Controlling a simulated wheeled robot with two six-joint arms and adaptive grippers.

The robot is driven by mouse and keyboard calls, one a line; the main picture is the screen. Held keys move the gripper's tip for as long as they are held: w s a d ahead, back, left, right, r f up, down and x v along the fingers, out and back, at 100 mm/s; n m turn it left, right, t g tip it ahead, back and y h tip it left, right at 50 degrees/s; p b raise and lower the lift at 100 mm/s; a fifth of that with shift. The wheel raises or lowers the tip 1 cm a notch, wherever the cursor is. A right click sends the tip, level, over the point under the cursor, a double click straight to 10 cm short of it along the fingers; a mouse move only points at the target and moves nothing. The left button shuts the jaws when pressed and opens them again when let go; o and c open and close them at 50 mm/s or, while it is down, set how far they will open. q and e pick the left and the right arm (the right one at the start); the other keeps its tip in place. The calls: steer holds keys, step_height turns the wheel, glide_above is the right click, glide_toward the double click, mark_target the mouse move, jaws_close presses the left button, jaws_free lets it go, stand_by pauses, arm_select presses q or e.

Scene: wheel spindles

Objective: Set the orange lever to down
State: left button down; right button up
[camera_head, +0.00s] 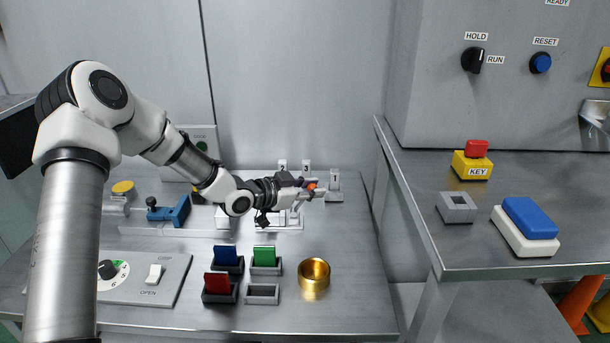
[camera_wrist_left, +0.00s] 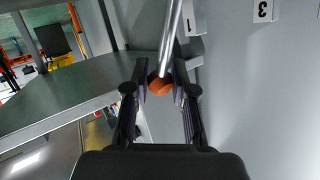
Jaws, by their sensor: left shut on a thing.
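The orange lever's knob (camera_head: 311,186) shows as a small orange spot at the back of the left table, near the numbered plates. My left gripper (camera_head: 314,191) reaches it from the left and hides most of the lever. In the left wrist view the orange knob (camera_wrist_left: 160,85) sits between the fingers of my left gripper (camera_wrist_left: 161,78), which is shut on it. A silver rod (camera_wrist_left: 172,35) runs from the top of that view down to the knob. The lever's base and exact tilt are hard to tell. My right gripper is in neither view.
Plates numbered 2 (camera_head: 283,167), 3 (camera_head: 306,168) and 1 (camera_head: 335,180) stand close around the gripper. Coloured cards in holders (camera_head: 265,258) and a gold cup (camera_head: 314,275) are in front. A second table (camera_head: 420,215) is at right.

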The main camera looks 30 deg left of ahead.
arm_select(q)
steer(key=shift+w+d+f+m+g+y+p, duration=0.15)
steer(key=shift+w+d+m+g+y+p, duration=0.25)
steer(key=shift+d+g+y+p, duration=0.25)
steer(key=shift+w+d+f+m+g+y+p, duration=0.3)
steer(key=shift+d+f+m+g+y+p, duration=0.2)
steer(key=shift+f+g+y+p, duration=0.35)
steer(key=f+y+p, duration=0.1)
steer(key=p, duration=0.1)
steer(key=f+m+g+y+p, duration=0.1)
steer(key=p, duration=0.2)
steer(key=d+f+g+p, duration=0.1)
steer(key=p, duration=0.2)
steer(key=shift+w+m+y, duration=0.3)
steer(key=shift+w+y, duration=0.05)
steer(key=shift+y, duration=0.05)
steer(key=shift+f+g+p, duration=0.4)
steer(key=shift+f+p, duration=0.05)
steer(key=shift+f, duration=0.05)
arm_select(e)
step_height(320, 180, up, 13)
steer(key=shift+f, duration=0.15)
arm_select(q)
steer(key=c, duration=0.9)
jaws_free()
steer(key=shift+f, duration=0.1)
steer(key=shift+c, duration=0.2)
steer(key=v, duration=1.2)
steer(key=shift+d, duration=0.3)
